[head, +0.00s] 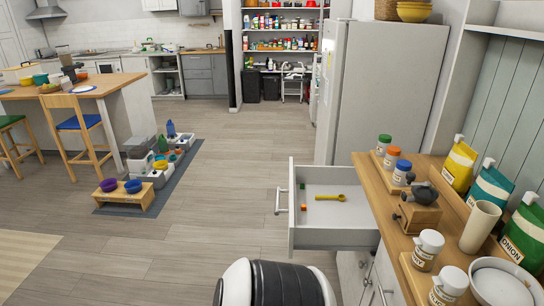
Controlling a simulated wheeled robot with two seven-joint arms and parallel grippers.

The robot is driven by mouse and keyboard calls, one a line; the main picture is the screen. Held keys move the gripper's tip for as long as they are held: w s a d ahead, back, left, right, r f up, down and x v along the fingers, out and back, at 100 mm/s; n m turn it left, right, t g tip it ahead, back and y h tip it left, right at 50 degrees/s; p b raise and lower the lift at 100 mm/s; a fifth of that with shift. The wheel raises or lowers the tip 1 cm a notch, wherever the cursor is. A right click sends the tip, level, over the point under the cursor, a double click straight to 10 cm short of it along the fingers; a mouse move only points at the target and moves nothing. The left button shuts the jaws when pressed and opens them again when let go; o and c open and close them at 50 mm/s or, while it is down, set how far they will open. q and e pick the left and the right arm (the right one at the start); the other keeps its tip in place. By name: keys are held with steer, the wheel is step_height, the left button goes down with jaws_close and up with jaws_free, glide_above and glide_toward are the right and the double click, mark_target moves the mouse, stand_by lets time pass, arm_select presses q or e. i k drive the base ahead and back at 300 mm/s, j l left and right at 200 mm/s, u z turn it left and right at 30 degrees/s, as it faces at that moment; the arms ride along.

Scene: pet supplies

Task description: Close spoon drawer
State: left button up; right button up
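The spoon drawer (336,238) is white and is pulled well out from the wood-topped cabinet on the right. A yellow spoon (332,197) lies in it, with two small objects, one orange and one green, near its left side. The drawer's metal bar handle (279,200) is on the left-facing front panel, with nothing touching it. Neither of my grippers is in view. A white and black rounded part at the bottom centre looks like part of me, below the drawer.
The wooden counter (398,240) holds jars, a grinder, bags and a white bowl (503,284). A tall fridge (386,90) stands behind the drawer. The floor left of the drawer is clear up to a mat with pet bowls (133,186).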

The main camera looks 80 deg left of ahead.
mark_target(349, 224)
steer(key=k+j+u, duration=0.15)
steer(key=u, duration=0.2)
steer(key=k+j+u, duration=0.2)
steer(key=u, duration=0.15)
steer(key=k+j+u, duration=0.15)
steer(key=j+u, duration=0.2)
